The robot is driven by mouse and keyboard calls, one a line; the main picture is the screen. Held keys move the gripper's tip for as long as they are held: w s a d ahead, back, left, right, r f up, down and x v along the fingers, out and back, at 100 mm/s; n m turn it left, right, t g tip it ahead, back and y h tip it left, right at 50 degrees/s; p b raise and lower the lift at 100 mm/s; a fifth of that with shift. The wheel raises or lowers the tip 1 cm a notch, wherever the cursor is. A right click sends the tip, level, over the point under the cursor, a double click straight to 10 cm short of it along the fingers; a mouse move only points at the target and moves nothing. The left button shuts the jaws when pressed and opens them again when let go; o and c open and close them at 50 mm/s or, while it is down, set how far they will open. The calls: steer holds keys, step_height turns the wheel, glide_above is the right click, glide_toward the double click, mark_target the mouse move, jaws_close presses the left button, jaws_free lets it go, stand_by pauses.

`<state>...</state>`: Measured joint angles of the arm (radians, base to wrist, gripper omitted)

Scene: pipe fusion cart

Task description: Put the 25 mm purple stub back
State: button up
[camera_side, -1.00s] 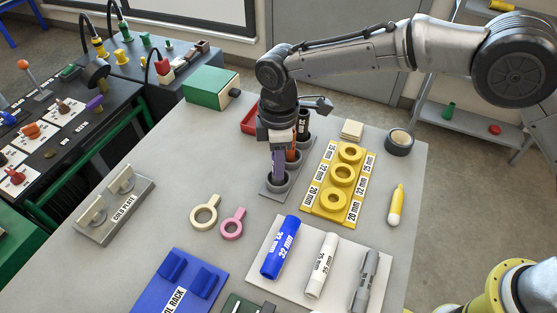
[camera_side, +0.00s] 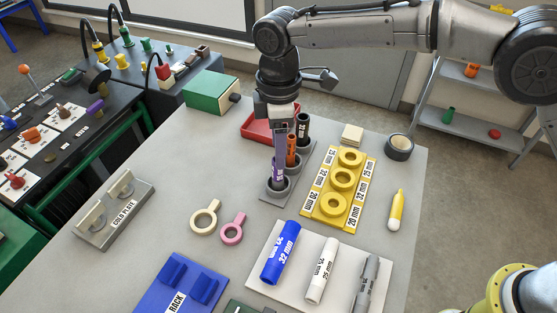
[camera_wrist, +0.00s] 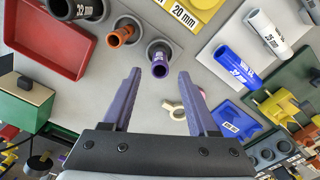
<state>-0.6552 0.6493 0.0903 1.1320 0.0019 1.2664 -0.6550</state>
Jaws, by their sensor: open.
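The purple stub (camera_side: 278,172) stands upright in the front grey cup (camera_side: 279,186) of the stub holder. In the wrist view the purple stub (camera_wrist: 160,66) shows end-on in its cup, just beyond and between my fingertips. My gripper (camera_wrist: 159,76) is open, with nothing between its two fingers. In the side view my gripper (camera_side: 280,148) points down right above the stub, its fingers overlapping the stub's top, so the exact gap is hard to tell. The orange stub (camera_side: 291,150) and the black 32 mm stub (camera_side: 303,129) stand in the cups behind.
A yellow plate (camera_side: 317,200) with several rings lies right of the holder. A red tray (camera_side: 256,128) is behind it. Cream (camera_side: 205,217) and pink (camera_side: 233,229) rings lie front left. A white board (camera_side: 262,290) with pipe pieces is in front. The table's left middle is clear.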

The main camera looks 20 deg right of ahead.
step_height(320, 180, up, 6)
steer(key=shift+f, duration=0.2)
steer(key=shift+d+r, duration=0.25)
steer(key=shift+d, duration=0.1)
steer(key=s+d+r+m+t, duration=0.1)
steer(key=s+d+r+m, duration=0.2)
steer(key=d, duration=0.4)
steer(key=s+d+r+m+t+y, duration=0.1)
steer(key=s+d+r+m, duration=0.2)
steer(key=d, duration=0.5)
steer(key=s+d+r+m+t, duration=0.1)
steer(key=s+d+r+m, duration=0.1)
steer(key=s+d+r, duration=0.35)
steer(key=s+d+f+m+t, duration=0.1)
steer(key=s+d+f+m, duration=0.2)
steer(key=s+d, duration=0.3)
steer(key=s+d+f+m+t+h, duration=0.1)
steer(key=s+d+f+m, duration=0.3)
steer(key=s, duration=0.5)
step_height(320, 180, down, 2)
steer(key=shift+d+t, duration=0.3)
steer(key=shift+d, duration=0.7)
